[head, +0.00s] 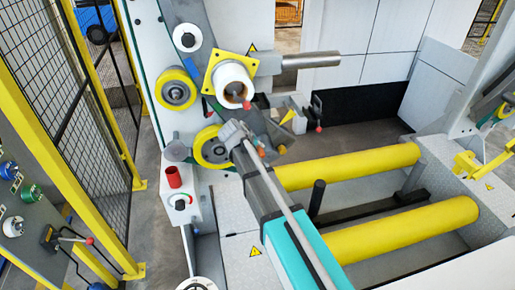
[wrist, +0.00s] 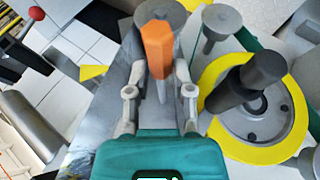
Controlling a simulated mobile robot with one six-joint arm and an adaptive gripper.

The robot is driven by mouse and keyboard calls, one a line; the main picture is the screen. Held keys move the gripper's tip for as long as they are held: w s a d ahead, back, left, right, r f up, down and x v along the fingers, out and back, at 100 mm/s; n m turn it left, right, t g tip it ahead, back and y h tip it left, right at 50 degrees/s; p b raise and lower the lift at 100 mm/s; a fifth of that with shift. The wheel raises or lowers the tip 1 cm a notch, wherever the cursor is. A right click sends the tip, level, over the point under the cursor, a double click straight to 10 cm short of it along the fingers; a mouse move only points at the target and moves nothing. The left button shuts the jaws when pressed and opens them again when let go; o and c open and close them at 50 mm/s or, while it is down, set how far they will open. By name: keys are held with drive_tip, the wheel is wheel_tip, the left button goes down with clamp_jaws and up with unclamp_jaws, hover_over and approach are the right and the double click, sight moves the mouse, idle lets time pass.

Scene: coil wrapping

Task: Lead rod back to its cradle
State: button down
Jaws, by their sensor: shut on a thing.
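My gripper (wrist: 161,78) is shut on the lead rod (wrist: 156,45), whose visible end is an orange grip over a grey shaft. The shaft runs down between the two fingers. In the head view my gripper (head: 238,135) is at the end of my teal and grey arm, in front of the machine's lower yellow-rimmed wheel (head: 210,147). That wheel also shows in the wrist view (wrist: 296,146), to the right of the fingers. The rod is mostly hidden by my gripper in the head view. I cannot tell which part is the cradle.
A white roll on a yellow plate (head: 217,60) sits above my gripper, with a grey shaft (head: 310,60) to its right. Two yellow rollers (head: 350,166) lie at right. A yellow-framed fence (head: 85,90) stands at far left.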

drive_tip(key=shift+w+d+r+p, duration=0.3)
drive_tip(key=shift+d+r+p, duration=0.15)
drive_tip(key=shift+d+r, duration=0.1)
drive_tip(key=shift+w+d+r+p, duration=0.25)
drive_tip(key=shift+d+r+p, duration=0.2)
drive_tip(key=shift+r, duration=0.05)
drive_tip(key=shift+d+r+p, duration=0.4)
drive_tip(key=shift+r+p, duration=0.15)
idle(0.5)
drive_tip(key=shift+r, duration=0.1)
drive_tip(key=w+d+r+p, duration=0.1)
drive_tip(key=d+r+p, duration=0.2)
drive_tip(key=r+p, duration=0.6)
drive_tip(key=shift+d, duration=0.3)
idle(1.0)
drive_tip(key=shift+f, duration=0.1)
drive_tip(key=shift+a+f, duration=0.1)
idle(0.5)
idle(0.3)
